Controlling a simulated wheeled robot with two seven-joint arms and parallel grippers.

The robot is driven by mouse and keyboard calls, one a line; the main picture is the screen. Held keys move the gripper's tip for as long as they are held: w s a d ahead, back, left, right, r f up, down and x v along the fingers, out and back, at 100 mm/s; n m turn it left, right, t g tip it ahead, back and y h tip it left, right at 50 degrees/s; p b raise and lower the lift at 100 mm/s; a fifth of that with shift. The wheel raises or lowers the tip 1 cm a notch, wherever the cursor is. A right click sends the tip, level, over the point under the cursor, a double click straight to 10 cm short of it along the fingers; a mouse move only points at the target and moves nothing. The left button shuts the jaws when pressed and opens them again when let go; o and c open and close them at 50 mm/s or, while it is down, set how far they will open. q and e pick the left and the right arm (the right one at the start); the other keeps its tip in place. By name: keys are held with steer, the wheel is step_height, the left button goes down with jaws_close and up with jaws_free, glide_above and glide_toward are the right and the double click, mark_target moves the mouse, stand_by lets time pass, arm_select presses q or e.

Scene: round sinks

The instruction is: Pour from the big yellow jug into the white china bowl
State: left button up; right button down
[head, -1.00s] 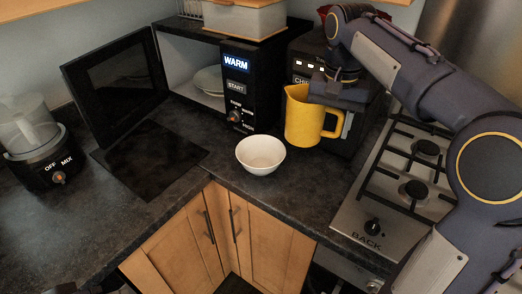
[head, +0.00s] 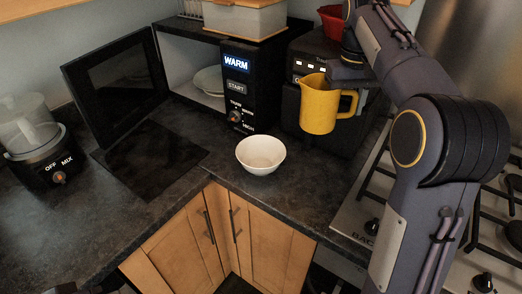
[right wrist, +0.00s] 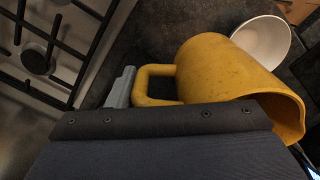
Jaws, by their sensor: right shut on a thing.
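The big yellow jug (head: 318,106) hangs above the counter in front of the dark appliance, a little tilted, with its spout to the left and handle to the right. My right gripper (head: 352,84) is shut on the jug, at its handle side; the exact contact is partly hidden. In the right wrist view the jug (right wrist: 225,75) lies beside a grey finger, its mouth to the lower right. The white china bowl (head: 261,153) stands upright on the counter, left of and below the jug, apart from it. It also shows in the right wrist view (right wrist: 264,42). My left gripper is out of view.
An open microwave (head: 252,85) with plates inside stands behind the bowl. A blender base (head: 45,165) is at the far left. A gas hob (head: 360,205) lies on the right under my arm. The counter around the bowl is clear.

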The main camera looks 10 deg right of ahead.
mark_target(303, 85)
steer(key=shift+w+a+r+g+h, duration=0.2)
steer(key=shift+a+r+g+h, duration=0.1)
steer(key=shift+a+r+h, duration=0.4)
steer(key=shift+w+a+r+g+h, duration=0.15)
steer(key=shift+a+r+g+h, duration=0.2)
steer(key=shift+r+h, duration=0.55)
steer(key=shift+w+a+f+g+h, duration=0.15)
steer(key=shift+a+h, duration=0.25)
steer(key=shift+h, duration=0.1)
steer(key=shift+w+a+f+g+h, duration=0.1)
steer(key=shift+a+h, duration=0.25)
steer(key=shift+h, duration=0.15)
steer(key=shift+w+a+r+g+h, duration=0.15)
steer(key=shift+a+r+h, duration=0.05)
steer(key=shift+a+h, duration=0.25)
steer(key=shift+w+a+r+g+h, duration=0.15)
steer(key=shift+a+r+h, duration=0.05)
steer(key=shift+a+h, duration=0.2)
steer(key=shift+w+a+r+g+h, duration=0.1)
steer(key=shift+a+r+g+h, duration=0.25)
steer(key=shift+h, duration=0.4)
steer(key=shift+d+f, duration=0.1)
steer(key=shift+w+a+r+g+h, duration=0.1)
steer(key=shift+a+r+g+h, duration=0.25)
steer(key=shift+r+h, duration=0.45)
steer(key=shift+w+a+f+g+h, duration=0.2)
steer(key=shift+a+g+h, duration=0.15)
steer(key=shift+h, duration=0.45)
stand_by(0.5)
